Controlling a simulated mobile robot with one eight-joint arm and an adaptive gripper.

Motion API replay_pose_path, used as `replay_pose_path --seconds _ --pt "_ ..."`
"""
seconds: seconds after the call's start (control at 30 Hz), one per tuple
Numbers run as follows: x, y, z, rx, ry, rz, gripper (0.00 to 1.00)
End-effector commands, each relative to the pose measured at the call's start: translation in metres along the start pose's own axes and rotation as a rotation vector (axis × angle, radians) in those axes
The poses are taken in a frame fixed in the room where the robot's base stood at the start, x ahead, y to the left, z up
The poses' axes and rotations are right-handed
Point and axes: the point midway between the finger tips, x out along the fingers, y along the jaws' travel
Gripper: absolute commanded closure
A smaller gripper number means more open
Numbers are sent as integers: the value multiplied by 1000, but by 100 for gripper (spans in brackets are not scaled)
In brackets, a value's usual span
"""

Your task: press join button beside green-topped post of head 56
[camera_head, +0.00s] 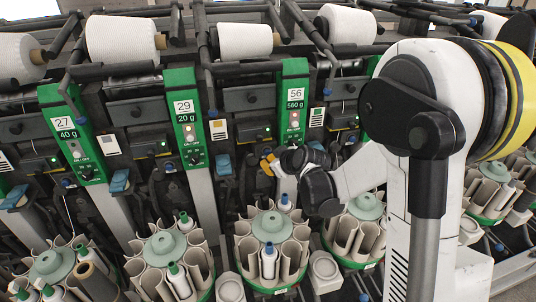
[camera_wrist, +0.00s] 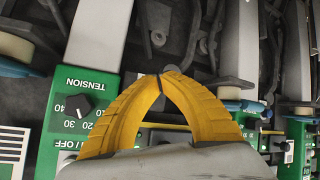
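The green-topped post (camera_head: 293,100) of head 56 carries a "56" label, a "560 g" label, a pale lit round spot and a dark dial. My gripper (camera_head: 267,164) has yellow fingers and is just below and left of this green panel. In the wrist view my gripper (camera_wrist: 160,75) has its fingertips together, with nothing between them. A green panel with an upside-down "TENSION" dial (camera_wrist: 78,105) is left of the fingers there. I cannot make out which part is the join button; my arm and gripper cover some of the area below the post.
The green post of head 29 (camera_head: 187,117) stands to the left, with a blue lever (camera_head: 223,164) between the posts. Round carousels of tubes (camera_head: 271,227) stand below. White yarn cones (camera_head: 245,41) lie along the top. Dark brackets and levers crowd the machine front.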

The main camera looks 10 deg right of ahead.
Motion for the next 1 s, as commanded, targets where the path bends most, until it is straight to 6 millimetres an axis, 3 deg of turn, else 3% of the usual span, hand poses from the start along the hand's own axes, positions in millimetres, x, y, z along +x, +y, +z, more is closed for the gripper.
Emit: replay_pose_path --seconds 1.0 --pt "9 5 -5 0 0 0 100"
